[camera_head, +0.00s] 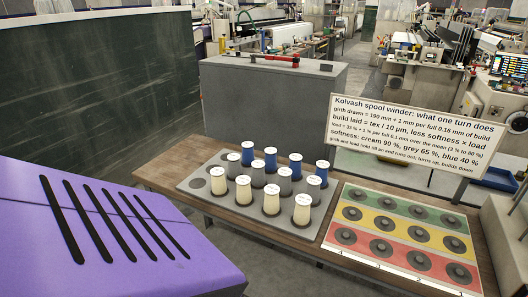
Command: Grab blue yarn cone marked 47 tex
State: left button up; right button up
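Several blue yarn cones stand upright in the back row of a grey tray (228,211) on the table. From left to right they include a first blue cone (247,155), a second (270,161), a third (295,168) and a rightmost one (322,175). Their white tops bear marks too small to read, so I cannot tell which is 47 tex. Grey cones (284,184) stand in the middle row and cream cones (271,203) in the front row, partly hiding the blue ones. Neither gripper is in view.
A board (345,226) with green, yellow and red bands of dark round holders lies right of the tray. A white text sign (402,138) stands behind it. A grey cabinet (262,105) is behind the table. A purple slotted surface (150,215) fills the lower left.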

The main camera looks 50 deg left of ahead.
aim_at(321, 170)
jog(key=i+j+u, duration=0.1)
jog(key=j+u, duration=0.3)
jog(key=i+j+u, duration=0.2)
jog(key=j+u, duration=0.2)
jog(key=i+j, duration=0.15)
jog(key=j, duration=0.1)
